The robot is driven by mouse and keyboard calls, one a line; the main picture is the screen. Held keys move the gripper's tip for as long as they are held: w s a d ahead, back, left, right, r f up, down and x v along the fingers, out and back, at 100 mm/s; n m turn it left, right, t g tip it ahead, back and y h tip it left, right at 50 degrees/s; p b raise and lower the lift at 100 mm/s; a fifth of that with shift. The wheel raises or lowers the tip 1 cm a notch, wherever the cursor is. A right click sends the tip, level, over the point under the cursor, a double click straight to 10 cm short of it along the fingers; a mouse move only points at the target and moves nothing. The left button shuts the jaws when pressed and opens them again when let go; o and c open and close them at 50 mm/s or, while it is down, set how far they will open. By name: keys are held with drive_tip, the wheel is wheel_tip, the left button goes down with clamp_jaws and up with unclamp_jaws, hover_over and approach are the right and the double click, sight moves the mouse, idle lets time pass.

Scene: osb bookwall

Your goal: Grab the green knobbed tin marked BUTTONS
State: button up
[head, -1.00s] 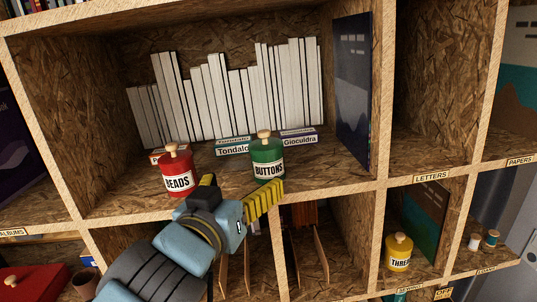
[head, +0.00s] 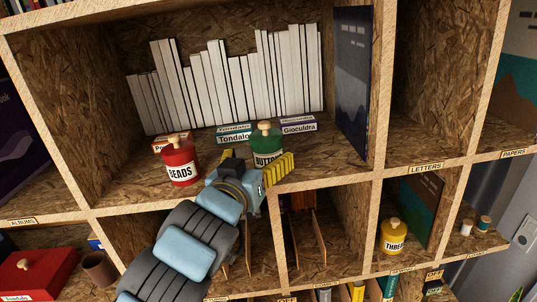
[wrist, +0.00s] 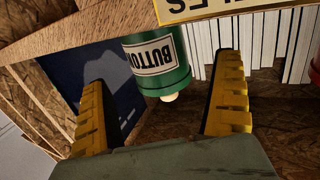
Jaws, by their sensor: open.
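The green tin (head: 266,142) with a pale wooden knob stands upright on the shelf of the large upper compartment. Its BUTTONS label is partly hidden behind my gripper (head: 279,170) in the head view. In the wrist view the tin (wrist: 158,62) appears upside down, between and beyond the two yellow fingers of my gripper (wrist: 168,110). The fingers are spread apart with nothing between their tips that I can see touching. The gripper is in front of the tin, at the shelf's front edge.
A red BEADS tin (head: 180,163) stands left of the green tin, close to my wrist. Small boxes (head: 234,133) and a row of white books (head: 230,85) are behind. A dark upright panel (head: 353,85) stands at right. A yellow THREAD tin (head: 393,237) sits in a lower compartment.

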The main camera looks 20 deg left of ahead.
sight(262, 152)
drive_tip(key=shift+w+r+p, duration=0.15)
drive_tip(key=shift+w+p, duration=0.25)
drive_tip(key=shift+w, duration=0.55)
drive_tip(key=shift+w+r+p, duration=0.1)
drive_tip(key=shift+w+p, duration=0.3)
drive_tip(key=shift+w, duration=0.55)
drive_tip(key=shift+w+a+f, duration=0.1)
drive_tip(key=shift+w, duration=0.35)
drive_tip(key=c, duration=1.3)
